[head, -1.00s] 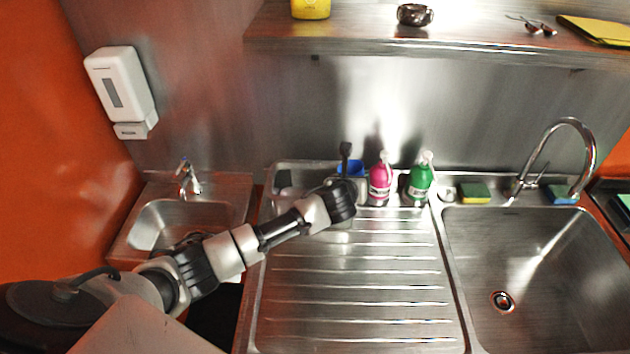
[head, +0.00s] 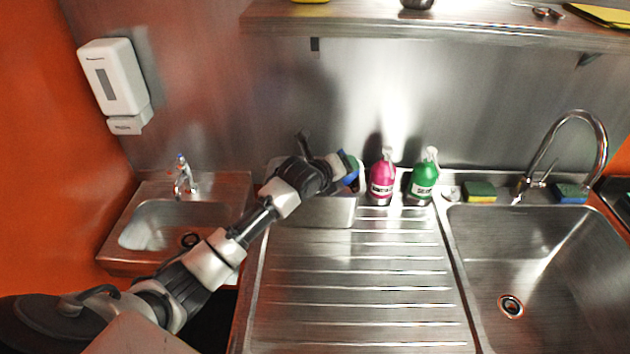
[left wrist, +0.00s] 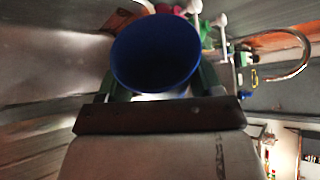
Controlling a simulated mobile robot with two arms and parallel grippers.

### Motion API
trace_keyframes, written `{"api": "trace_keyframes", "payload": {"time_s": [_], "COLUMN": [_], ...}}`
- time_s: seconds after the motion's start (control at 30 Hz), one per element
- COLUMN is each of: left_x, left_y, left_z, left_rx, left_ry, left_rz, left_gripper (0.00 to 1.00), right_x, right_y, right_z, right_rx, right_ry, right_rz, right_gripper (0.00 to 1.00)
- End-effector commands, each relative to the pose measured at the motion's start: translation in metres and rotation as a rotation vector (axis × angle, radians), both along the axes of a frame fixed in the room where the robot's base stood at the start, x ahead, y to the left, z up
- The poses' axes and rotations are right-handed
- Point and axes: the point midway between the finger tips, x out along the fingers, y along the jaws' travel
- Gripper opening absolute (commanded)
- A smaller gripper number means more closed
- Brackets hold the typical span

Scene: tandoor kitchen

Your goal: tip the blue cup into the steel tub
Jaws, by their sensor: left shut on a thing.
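My left gripper (head: 342,170) is shut on the blue cup (head: 350,165), over the right part of the steel tub (head: 328,211). The tub stands at the back left of the ribbed drainboard, and my arm hides part of it. In the head view only part of the cup shows past the gripper, and it looks tilted. In the left wrist view the cup (left wrist: 155,55) appears as a dark blue round between the fingers. I cannot see any contents. My right gripper is not in view.
A pink bottle (head: 382,180) and a green bottle (head: 422,180) stand close to the right of the cup. Two sponges (head: 480,191) (head: 570,192) lie behind the large sink (head: 540,270). A shelf (head: 430,30) hangs above. The drainboard (head: 350,290) front is clear.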

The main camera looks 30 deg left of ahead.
Motion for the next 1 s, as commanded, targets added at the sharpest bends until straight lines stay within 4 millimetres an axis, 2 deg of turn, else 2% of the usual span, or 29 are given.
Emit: {"api": "trace_keyframes", "payload": {"time_s": [0.3,1.0], "left_x": [-0.001,0.000], "left_y": [0.001,0.003], "left_z": [0.007,0.014], "left_rx": [-0.139,-0.277], "left_ry": [0.009,0.018], "left_rz": [0.000,0.000], "left_gripper": [0.42,0.42], "right_x": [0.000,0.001], "right_y": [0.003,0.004], "right_z": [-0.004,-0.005], "right_rx": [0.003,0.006], "right_ry": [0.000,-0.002], "right_rz": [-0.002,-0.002], "right_gripper": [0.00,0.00]}}
